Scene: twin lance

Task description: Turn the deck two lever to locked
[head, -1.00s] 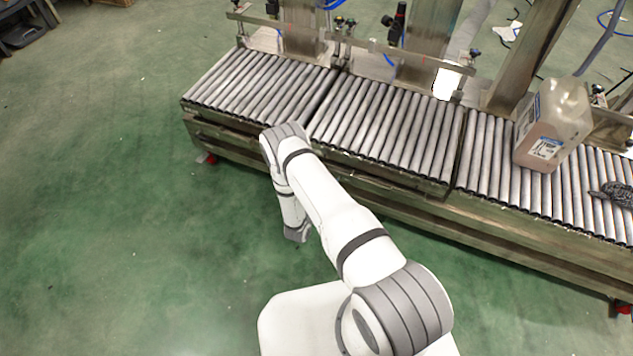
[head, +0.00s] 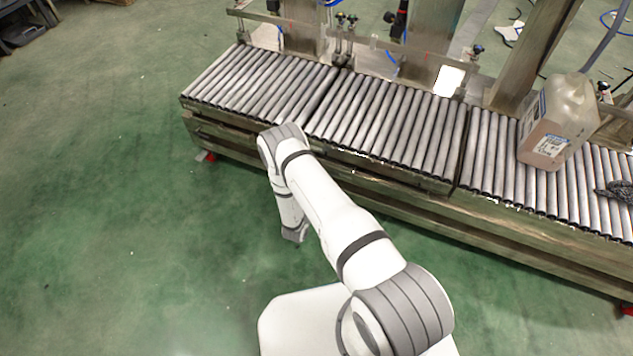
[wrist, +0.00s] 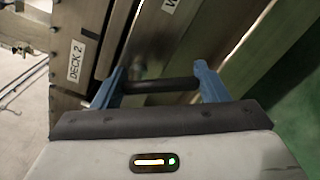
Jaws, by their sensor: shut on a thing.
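In the wrist view, my gripper (wrist: 160,84) has its two blue fingers at either end of a dark round bar, the deck two lever (wrist: 165,85), and is shut on it. The bar lies crosswise in front of a metal frame. A white label (wrist: 76,60) reading "DECK 2" is on the panel to the left. Part of a second label (wrist: 168,5) is cut off at the top edge. I cannot tell from the picture which marking the lever points at. In the head view my gripper and the lever are hidden; only my arm shows, reaching down beside the conveyor.
A roller conveyor (head: 385,120) on a metal frame runs across the head view. A plastic jug (head: 556,122) and a dark patterned item (head: 615,191) sit on its right part. Green floor (head: 120,220) lies open to the left and in front.

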